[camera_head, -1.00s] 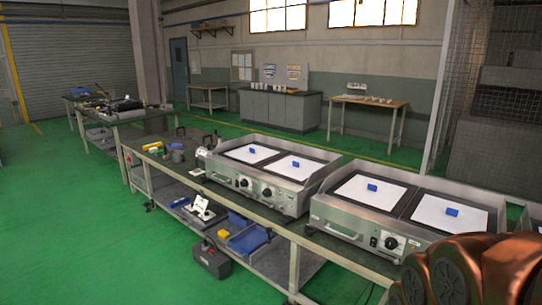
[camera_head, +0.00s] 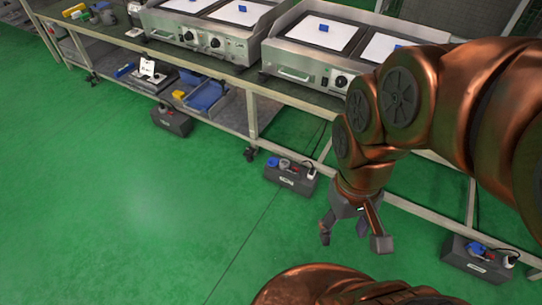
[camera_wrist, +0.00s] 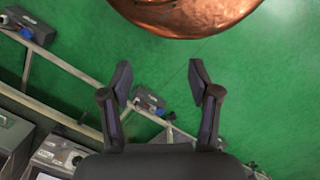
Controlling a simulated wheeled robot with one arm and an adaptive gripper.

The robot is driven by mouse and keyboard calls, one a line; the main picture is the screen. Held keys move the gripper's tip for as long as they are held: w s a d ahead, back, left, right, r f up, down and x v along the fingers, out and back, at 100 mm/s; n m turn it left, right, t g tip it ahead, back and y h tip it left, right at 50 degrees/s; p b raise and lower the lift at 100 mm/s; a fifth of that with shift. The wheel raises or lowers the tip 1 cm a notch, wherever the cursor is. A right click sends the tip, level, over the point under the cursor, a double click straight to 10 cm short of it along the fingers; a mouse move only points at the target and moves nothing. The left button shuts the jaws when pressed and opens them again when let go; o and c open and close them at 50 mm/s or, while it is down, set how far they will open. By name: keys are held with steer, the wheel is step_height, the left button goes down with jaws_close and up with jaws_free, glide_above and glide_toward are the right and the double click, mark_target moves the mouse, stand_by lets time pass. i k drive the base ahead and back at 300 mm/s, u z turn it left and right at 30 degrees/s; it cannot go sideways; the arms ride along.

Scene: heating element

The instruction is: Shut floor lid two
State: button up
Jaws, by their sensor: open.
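Dark grey floor boxes stand on the green floor along the front of the long bench: a left one (camera_head: 171,121), a middle one (camera_head: 291,178) and a right one (camera_head: 477,262). The middle and right boxes have blue and pale plugs on top. I cannot tell which is number two, nor how each lid stands. My gripper (camera_head: 350,234) hangs open and empty, pointing down, in front of and right of the middle box. In the wrist view my gripper (camera_wrist: 160,73) is open, with a floor box (camera_wrist: 149,101) showing between and beyond its fingers.
The bench lower rail (camera_head: 420,206) and legs run behind the boxes. Steel griddles (camera_head: 215,38) stand on the bench top. A lower shelf holds a blue bin (camera_head: 207,95). The green floor (camera_head: 140,220) at the left front is clear.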

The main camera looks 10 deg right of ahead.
mark_target(273, 160)
steer(key=k, duration=0.45)
steer(key=u, duration=1.05)
steer(key=i, duration=1.75)
steer(key=z, duration=1.05)
